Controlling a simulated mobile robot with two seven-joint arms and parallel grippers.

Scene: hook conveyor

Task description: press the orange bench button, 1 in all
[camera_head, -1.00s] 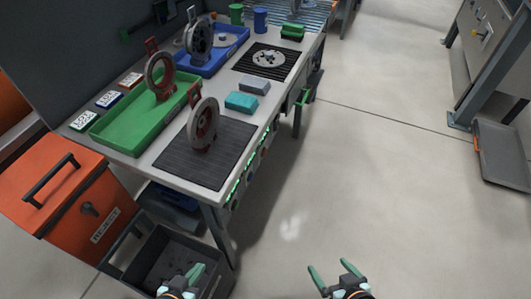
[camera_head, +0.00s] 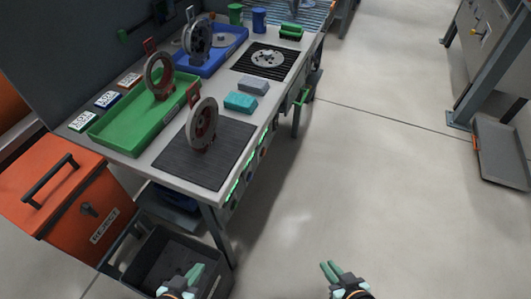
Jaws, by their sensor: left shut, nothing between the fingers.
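The workbench (camera_head: 172,180) stands at the left, with a row of small buttons and green lights along its front edge. A small orange-brown spot (camera_head: 264,152) on that front panel looks like the orange button, but it is too small to be sure. My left gripper (camera_head: 196,270) is shut and empty at the bottom, in front of the dark bin. My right gripper (camera_head: 329,266) is over bare floor at the bottom, its fingers close together with nothing seen between them. Both are well apart from the bench front.
A green tray (camera_head: 122,135) and a blue tray (camera_head: 207,68) hold wheel-like parts; another wheel (camera_head: 203,125) stands on a dark mat (camera_head: 228,150). An orange reject box (camera_head: 50,205) and a dark open bin (camera_head: 147,262) are at lower left.

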